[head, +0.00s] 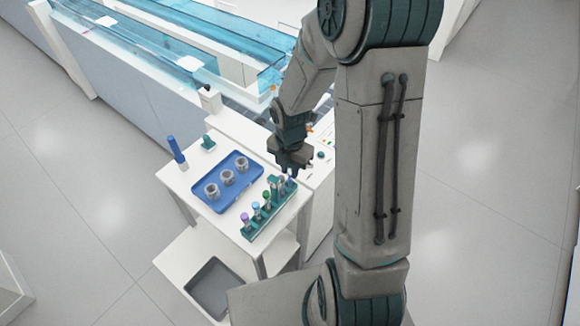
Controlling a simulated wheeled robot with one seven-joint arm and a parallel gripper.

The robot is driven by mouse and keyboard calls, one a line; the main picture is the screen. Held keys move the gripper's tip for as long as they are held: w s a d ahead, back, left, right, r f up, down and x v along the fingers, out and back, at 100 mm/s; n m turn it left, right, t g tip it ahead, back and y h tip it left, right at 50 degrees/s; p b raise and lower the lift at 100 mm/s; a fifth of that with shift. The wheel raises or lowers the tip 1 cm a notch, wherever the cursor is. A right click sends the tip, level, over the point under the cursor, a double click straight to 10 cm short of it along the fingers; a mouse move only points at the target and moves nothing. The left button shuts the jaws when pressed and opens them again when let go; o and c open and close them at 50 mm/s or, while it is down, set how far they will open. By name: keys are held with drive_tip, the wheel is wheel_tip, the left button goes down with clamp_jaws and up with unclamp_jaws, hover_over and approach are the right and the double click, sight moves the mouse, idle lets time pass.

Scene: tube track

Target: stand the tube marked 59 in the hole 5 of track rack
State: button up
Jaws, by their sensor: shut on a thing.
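The green track rack (256,231) stands along the right edge of the small white table. Several capped tubes stand in it, among them a purple-capped tube (245,218), a blue-capped tube (256,206) and a green-capped tube (267,196). My gripper (291,172) is over the far right end of the rack, pointing down. It is shut on a tube (290,183), of which only a small bluish-purple part shows below the fingers. Whether this tube is in a hole or above it I cannot tell. The number 59 and the hole numbers are too small to read.
A blue tray (211,206) with several grey cups lies left of the rack. A dark blue upright object (176,152) and a small green object (208,142) stand at the table's back left. A grey bin (211,287) sits on the lower shelf. Blue glass-topped units stand behind.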

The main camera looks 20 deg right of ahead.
drive_tip(key=shift+f, duration=0.45)
drive_tip(key=o, duration=0.8)
wheel_tip(320, 180, up, 14)
drive_tip(key=shift+f, duration=0.1)
idle(0.4)
idle(0.6)
